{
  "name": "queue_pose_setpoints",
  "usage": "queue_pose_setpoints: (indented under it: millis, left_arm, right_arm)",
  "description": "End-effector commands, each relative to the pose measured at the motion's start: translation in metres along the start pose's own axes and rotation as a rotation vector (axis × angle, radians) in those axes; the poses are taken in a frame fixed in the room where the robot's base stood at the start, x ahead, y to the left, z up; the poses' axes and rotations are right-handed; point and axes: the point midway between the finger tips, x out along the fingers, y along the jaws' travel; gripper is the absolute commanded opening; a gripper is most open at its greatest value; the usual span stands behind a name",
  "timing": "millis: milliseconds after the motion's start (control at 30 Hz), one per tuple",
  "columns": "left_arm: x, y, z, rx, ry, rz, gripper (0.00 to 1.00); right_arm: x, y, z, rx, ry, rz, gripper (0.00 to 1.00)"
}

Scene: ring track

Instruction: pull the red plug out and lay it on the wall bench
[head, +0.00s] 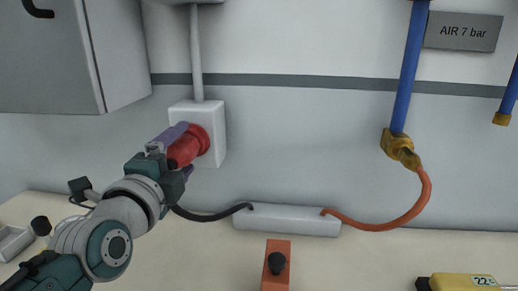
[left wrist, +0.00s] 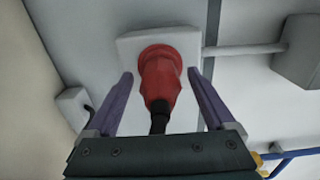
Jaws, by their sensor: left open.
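The red plug (head: 184,150) sits in the red socket on a white wall box (head: 218,128). The left wrist view shows the plug (left wrist: 161,88) straight ahead, with its black cable running back towards the palm. My left gripper (head: 186,147) is open, with its purple fingers on either side of the plug; in the left wrist view a gap shows on both sides. The wall bench (head: 370,262) runs below the socket, pale and largely bare in its middle. My right gripper is not in view.
A grey box (head: 287,220) at the back of the bench joins a black cable and an orange hose (head: 400,218). An orange block with a black knob (head: 276,264) stands in front. A yellow device (head: 462,282) lies right. A grey cabinet (head: 60,60) hangs upper left.

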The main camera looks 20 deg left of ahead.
Motion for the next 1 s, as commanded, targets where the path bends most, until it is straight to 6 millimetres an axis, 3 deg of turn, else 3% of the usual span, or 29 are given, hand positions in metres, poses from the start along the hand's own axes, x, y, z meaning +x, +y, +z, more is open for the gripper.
queue_pose_setpoints:
  millis: [333, 1000]
  left_arm:
    - [0.0001, -0.0001, 0.0, 0.0, 0.0, 0.0, 0.85]
    - [0.0, -0.0001, 0.0, 0.0, 0.0, 0.0, 0.1]
  right_arm:
    - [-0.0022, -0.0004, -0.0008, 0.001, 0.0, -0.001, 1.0]
    - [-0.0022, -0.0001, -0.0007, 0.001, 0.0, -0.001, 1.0]
